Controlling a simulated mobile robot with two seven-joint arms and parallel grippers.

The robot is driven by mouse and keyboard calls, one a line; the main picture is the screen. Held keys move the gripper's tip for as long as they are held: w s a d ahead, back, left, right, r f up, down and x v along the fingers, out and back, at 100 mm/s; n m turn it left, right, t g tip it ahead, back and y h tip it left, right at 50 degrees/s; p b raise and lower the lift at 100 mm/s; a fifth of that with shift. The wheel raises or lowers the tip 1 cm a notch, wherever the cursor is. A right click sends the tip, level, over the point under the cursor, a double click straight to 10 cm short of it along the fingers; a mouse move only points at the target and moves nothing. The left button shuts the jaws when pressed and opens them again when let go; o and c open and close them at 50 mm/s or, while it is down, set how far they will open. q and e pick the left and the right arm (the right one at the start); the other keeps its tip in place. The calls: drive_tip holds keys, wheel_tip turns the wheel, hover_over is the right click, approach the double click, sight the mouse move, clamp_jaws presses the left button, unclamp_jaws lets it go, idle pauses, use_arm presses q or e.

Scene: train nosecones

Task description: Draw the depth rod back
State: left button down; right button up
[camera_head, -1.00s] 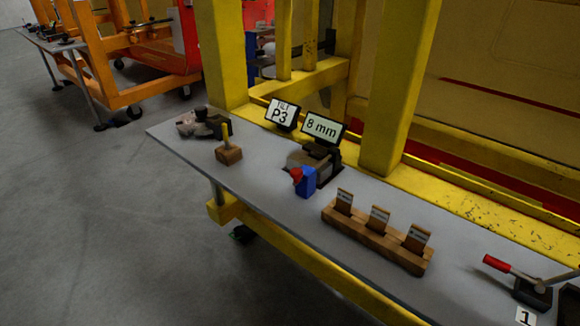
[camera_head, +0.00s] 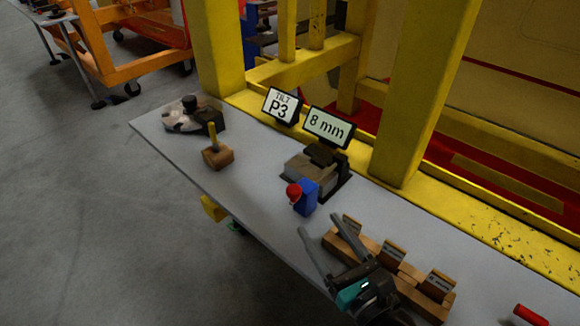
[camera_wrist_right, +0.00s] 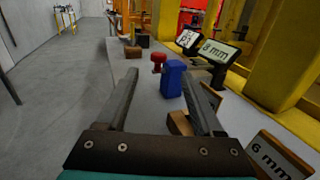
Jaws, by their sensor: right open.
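A blue block (camera_head: 306,196) stands on the grey bench in front of the "8 mm" sign. A red knob (camera_head: 293,190) shows at its left side and may be the end of the depth rod; no rod shaft can be made out. My right gripper (camera_head: 320,226) is open and empty, its fingers pointing toward the blue block from the near side, apart from it. In the right wrist view the red knob (camera_wrist_right: 158,62) appears between the two fingertips, farther off, with the blue block (camera_wrist_right: 174,78) just right of it. My left gripper is not in view.
A wooden rack (camera_head: 355,245) with upright labelled tags stands close under my right gripper. Behind the block is a grey-brown device (camera_head: 308,168). A wooden block with a peg (camera_head: 217,156) stands to the left. A yellow post (camera_head: 420,95) rises behind the bench.

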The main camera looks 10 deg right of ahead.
drive_tip(key=x, duration=0.2)
drive_tip(key=shift+w+a+r+p, duration=0.1)
drive_tip(key=shift+w+a+p, duration=0.1)
drive_tip(key=shift+w+p, duration=0.15)
drive_tip(key=x, duration=0.6)
drive_tip(key=shift+d+p, duration=0.1)
drive_tip(key=shift+p, duration=0.3)
drive_tip(key=x, duration=0.4)
drive_tip(key=shift+w, duration=0.25)
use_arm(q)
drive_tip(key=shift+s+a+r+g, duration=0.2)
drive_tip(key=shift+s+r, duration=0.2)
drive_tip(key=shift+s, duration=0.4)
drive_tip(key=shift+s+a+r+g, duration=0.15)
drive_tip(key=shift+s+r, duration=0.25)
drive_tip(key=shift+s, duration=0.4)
use_arm(e)
drive_tip(key=shift+w+a, duration=0.25)
drive_tip(key=shift+w, duration=0.4)
clamp_jaws()
